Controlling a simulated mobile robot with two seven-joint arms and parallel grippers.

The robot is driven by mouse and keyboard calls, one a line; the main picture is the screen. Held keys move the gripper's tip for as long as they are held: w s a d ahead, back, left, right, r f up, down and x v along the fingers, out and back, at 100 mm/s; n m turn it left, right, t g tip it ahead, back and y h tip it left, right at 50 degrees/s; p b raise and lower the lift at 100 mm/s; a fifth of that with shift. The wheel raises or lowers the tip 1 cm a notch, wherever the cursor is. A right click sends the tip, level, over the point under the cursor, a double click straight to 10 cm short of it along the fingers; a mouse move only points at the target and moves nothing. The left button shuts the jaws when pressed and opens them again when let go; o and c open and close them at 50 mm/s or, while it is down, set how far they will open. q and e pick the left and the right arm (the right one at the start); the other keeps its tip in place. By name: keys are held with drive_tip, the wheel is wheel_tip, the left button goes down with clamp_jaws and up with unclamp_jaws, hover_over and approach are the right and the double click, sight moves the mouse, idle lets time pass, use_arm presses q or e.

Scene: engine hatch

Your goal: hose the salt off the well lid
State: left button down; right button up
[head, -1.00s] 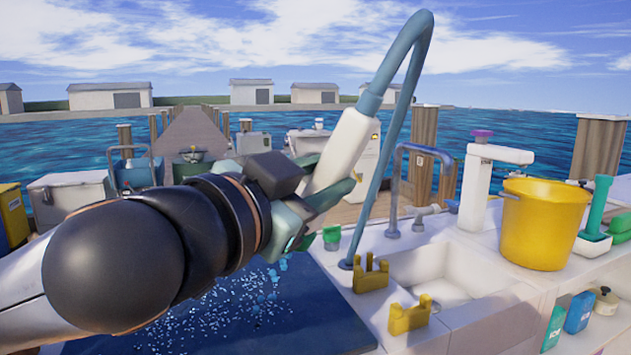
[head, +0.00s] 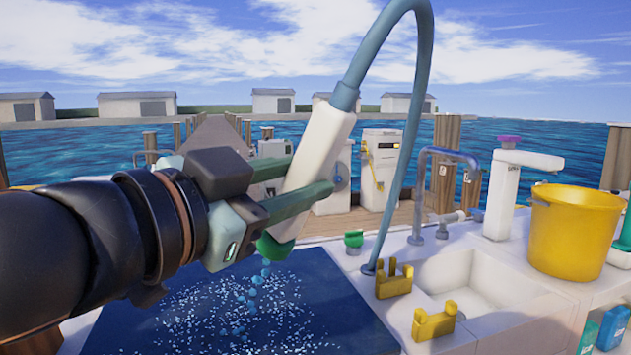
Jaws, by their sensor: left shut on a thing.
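My left gripper (head: 285,205) is shut on the white hose sprayer (head: 315,150), which is tilted with its green nozzle (head: 275,247) pointing down. Blue water drops fall from the nozzle onto the dark blue well lid (head: 200,325). White salt specks lie scattered over the lid, on both sides of the drops. The blue hose (head: 424,80) arcs from the sprayer's top over to the white counter beside the sink. The lid's left part is hidden behind my left arm. My right gripper is not in view.
Yellow holders (head: 394,279) stand on the counter beside the white sink (head: 480,285). A blue tap (head: 418,190), a white tap (head: 505,195) and a yellow bucket (head: 572,230) stand to the right. The space above the lid's right part is clear.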

use_arm(q)
drive_tip(key=shift+s+a, duration=0.25)
drive_tip(key=shift+a, duration=0.55)
drive_tip(key=shift+s+a, duration=0.2)
drive_tip(key=shift+a, duration=0.55)
drive_tip(key=shift+s+a, duration=0.25)
drive_tip(key=shift+a, duration=0.55)
drive_tip(key=shift+r, duration=0.1)
wheel_tip(320, 180, up, 5)
drive_tip(key=p, duration=0.3)
